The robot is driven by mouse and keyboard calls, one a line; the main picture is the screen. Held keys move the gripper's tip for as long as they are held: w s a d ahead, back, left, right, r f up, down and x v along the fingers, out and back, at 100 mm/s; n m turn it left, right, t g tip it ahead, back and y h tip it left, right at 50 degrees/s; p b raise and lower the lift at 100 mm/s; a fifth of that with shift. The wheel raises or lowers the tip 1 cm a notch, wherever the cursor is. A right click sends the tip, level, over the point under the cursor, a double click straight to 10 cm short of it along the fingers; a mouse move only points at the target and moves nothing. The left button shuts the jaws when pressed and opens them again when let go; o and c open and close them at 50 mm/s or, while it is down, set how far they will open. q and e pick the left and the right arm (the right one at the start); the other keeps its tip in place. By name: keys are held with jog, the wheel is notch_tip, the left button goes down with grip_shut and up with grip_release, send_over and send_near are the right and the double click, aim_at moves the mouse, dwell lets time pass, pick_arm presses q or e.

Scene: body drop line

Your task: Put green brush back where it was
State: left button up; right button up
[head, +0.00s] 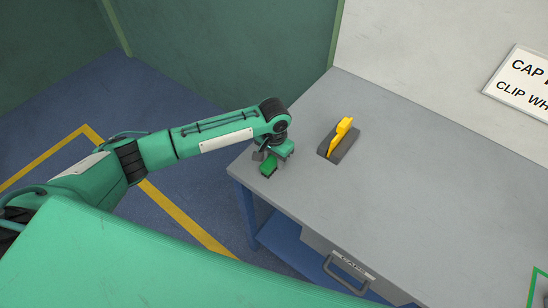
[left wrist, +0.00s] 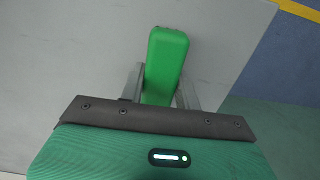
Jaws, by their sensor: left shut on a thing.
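The green brush (head: 268,169) is at the left end of the grey workbench, under my left gripper (head: 266,155). In the left wrist view the green brush (left wrist: 165,62) shows as a rounded green block between the two fingers of my left gripper (left wrist: 160,88). The left gripper is shut on it. Whether the brush touches the bench top or hangs just above it, I cannot tell. The brush's lower side is hidden. My right gripper is not in view.
A dark grey holder (head: 345,149) with a yellow tool (head: 341,134) in it stands on the bench (head: 420,170), right of the gripper. A drawer with a handle (head: 350,270) is below the bench's front edge. The bench top's middle and right are clear. A sign (head: 522,80) hangs on the wall.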

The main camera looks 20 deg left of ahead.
aim_at(274, 158)
pick_arm(q)
jog(key=o, duration=0.9)
jog(key=shift+f, duration=0.1)
jog(key=shift+o, duration=0.2)
notch_tip(274, 158, up, 12)
jog(key=b, duration=0.2)
